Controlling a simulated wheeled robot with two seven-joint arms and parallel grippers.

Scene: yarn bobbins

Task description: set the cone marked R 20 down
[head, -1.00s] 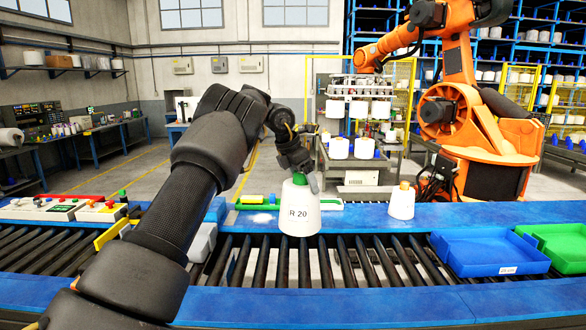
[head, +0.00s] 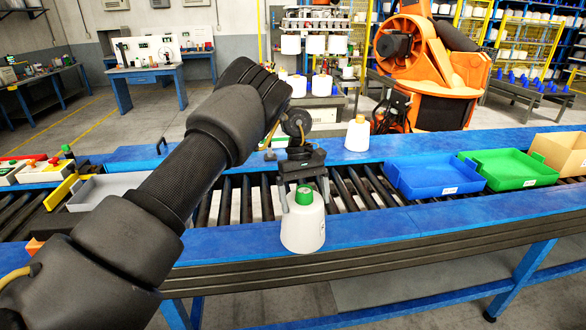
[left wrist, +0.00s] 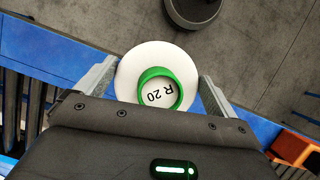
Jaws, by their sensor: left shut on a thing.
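The white cone (head: 303,230) with a green top is in my left gripper (head: 304,194), over the blue front rail (head: 390,222) of the roller conveyor. It looks upright. I cannot tell whether its base touches the rail. In the left wrist view the cone (left wrist: 133,88) shows from above, with "R 20" inside the green ring. The fingers of my left gripper (left wrist: 158,90) are closed on its two sides. There the cone overlaps the blue rail (left wrist: 60,58) and grey floor beyond its edge. My right gripper is not in view.
Another white cone (head: 357,136) with a yellow-orange top stands on the far blue rail. A blue tray (head: 440,192), a green tray (head: 520,183) and a cardboard box (head: 565,150) are at right. A grey tray (head: 112,184) is at left. The front rail right of the held cone is clear.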

